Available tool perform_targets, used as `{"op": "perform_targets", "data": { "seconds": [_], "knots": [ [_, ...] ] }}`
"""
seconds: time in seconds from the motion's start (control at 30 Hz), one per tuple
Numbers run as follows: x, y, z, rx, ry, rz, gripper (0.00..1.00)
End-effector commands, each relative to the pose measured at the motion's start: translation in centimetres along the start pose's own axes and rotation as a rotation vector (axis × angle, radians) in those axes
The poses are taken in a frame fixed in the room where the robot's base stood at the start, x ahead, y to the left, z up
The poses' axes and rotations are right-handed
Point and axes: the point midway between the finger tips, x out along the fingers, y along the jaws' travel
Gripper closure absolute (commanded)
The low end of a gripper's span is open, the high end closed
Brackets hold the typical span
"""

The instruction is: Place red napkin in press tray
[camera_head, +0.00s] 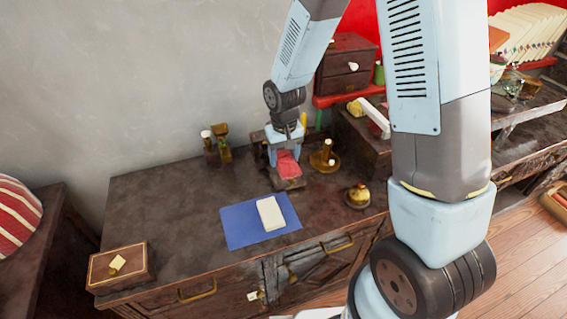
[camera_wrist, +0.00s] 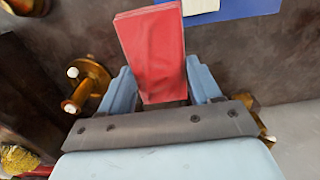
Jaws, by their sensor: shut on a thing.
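The red napkin (camera_head: 288,167) is a folded, block-like bundle between the fingers of my gripper (camera_head: 284,156), over the back middle of the dark cabinet top. In the wrist view the red napkin (camera_wrist: 152,50) sits between the two blue fingers of my gripper (camera_wrist: 161,86) and sticks out past them. A small brown tray-like piece (camera_head: 291,184) shows just below and in front of the napkin; it may be the press tray. I cannot tell whether the napkin touches it. The arm and fingers hide part of the spot behind.
A blue mat (camera_head: 236,226) with a white block (camera_head: 270,213) lies in front. Brass pieces stand near the gripper: a candlestick (camera_head: 325,159) to the right and a bell-like one (camera_head: 358,195). A wooden box (camera_head: 121,268) is at front left. The cabinet top's left part is clear.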

Motion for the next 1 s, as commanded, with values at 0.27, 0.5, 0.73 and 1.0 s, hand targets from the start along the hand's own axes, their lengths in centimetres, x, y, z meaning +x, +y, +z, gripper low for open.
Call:
{"op": "perform_targets", "data": {
  "seconds": [0.27, 0.5, 0.73, 1.0],
  "knots": [
    [3.3, 1.1, -3.9, -0.002, -0.004, 0.0, 0.67],
    [5.9, 1.6, -6.0, -0.003, -0.002, 0.0, 0.67],
    [6.6, 1.8, -6.7, -0.003, -0.001, 0.0, 0.67],
    [9.5, 2.0, -7.0, -0.003, -0.002, 0.0, 0.67]
  ]
}}
